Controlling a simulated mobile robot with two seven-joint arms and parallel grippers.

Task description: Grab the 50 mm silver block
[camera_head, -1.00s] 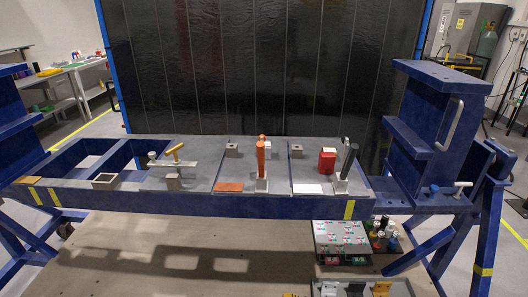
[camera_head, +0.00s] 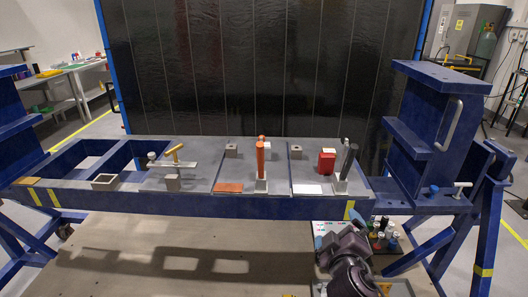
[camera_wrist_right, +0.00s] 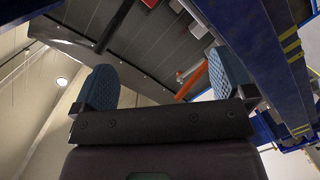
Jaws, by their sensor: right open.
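I cannot tell for sure which piece is the 50 mm silver block. In the head view my right arm has come in low at the right, in front of the beam and apart from these blocks. My left gripper is out of view.
An orange post (camera_head: 260,158), a red block (camera_head: 327,161) and a dark slanted clamp bar (camera_head: 348,158) stand on the beam. A blue upright bracket (camera_head: 425,120) rises at the right. Several coloured bottles (camera_head: 383,236) stand beside my right arm. The lower board's left is clear.

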